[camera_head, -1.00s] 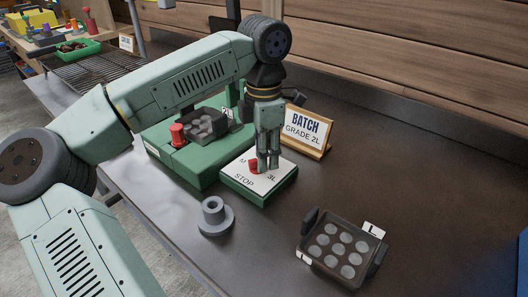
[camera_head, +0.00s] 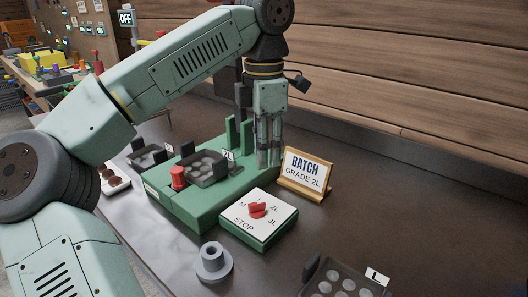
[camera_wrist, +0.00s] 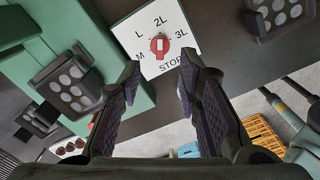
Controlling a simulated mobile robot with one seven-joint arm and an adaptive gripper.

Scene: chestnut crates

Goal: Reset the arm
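My gripper (camera_head: 269,158) hangs fingers-down above the bench, behind the white-topped selector box (camera_head: 262,232). Its fingers are apart with nothing between them in the wrist view (camera_wrist: 158,88). The selector box has a red knob (camera_head: 257,210) and the marks M, 2L, 3L and STOP. In the wrist view the knob (camera_wrist: 160,45) shows beyond the fingertips, clear of them, and an L mark is also visible. The green machine (camera_head: 200,207) with a red button (camera_head: 177,177) stands to the left of the box.
A "BATCH GRADE 2L" sign (camera_head: 304,172) stands close right of my gripper. A dark tray with round cups (camera_head: 207,166) sits on the machine. A grey flanged piece (camera_head: 213,262) and another cupped tray (camera_head: 345,282) are in front. The bench at right is clear.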

